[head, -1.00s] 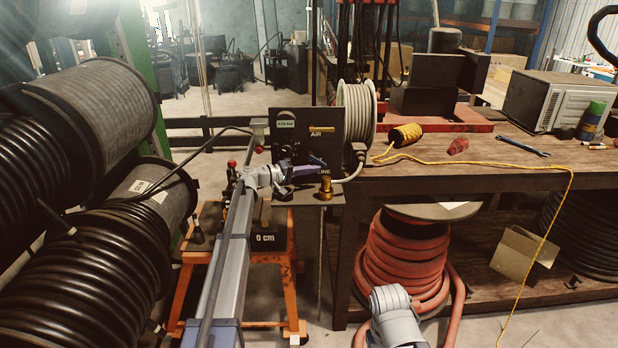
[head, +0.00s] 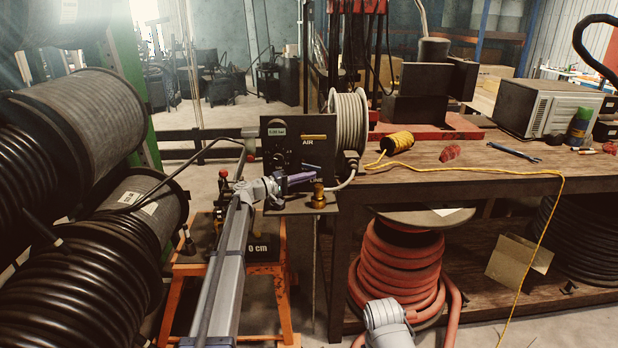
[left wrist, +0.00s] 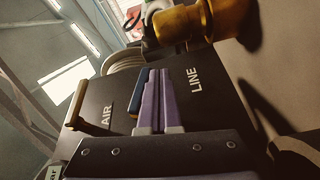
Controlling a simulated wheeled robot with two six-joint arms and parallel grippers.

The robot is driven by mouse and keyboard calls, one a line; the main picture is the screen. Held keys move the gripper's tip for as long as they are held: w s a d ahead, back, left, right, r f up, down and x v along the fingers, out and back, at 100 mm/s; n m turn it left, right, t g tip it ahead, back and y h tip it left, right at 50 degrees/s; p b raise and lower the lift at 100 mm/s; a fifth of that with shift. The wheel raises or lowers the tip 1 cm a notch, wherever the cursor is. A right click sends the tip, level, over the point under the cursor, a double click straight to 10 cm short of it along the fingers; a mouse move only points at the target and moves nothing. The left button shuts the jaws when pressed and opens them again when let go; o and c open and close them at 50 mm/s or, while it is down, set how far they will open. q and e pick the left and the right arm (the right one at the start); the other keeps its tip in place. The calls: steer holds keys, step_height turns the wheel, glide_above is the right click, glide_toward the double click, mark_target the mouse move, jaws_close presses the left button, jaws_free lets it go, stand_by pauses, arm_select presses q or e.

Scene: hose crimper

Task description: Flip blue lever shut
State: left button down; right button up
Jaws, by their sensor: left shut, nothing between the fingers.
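The black panel (head: 276,150) carries a yellow AIR lever (head: 313,137) lying level and a LINE label below it. My left gripper (head: 313,177), with purple fingers, is at the LINE part of the panel. In the left wrist view its fingers (left wrist: 154,98) are shut together and empty. The blue lever (left wrist: 141,95) runs alongside the fingers, very close on their left, roughly parallel to the tan AIR lever (left wrist: 76,104). I cannot tell whether they touch. In the head view the blue lever is not clearly distinguishable from the fingers. My right gripper is out of view.
A pale hose reel (head: 349,120) is beside the panel. Large black hose drums (head: 85,290) crowd the left. The wooden bench (head: 470,168) extends right.

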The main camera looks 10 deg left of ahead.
arm_select(q)
steer(key=v, duration=0.7)
steer(key=shift+s+a, duration=0.1)
steer(key=shift+s, duration=0.05)
steer(key=shift+f, duration=0.1)
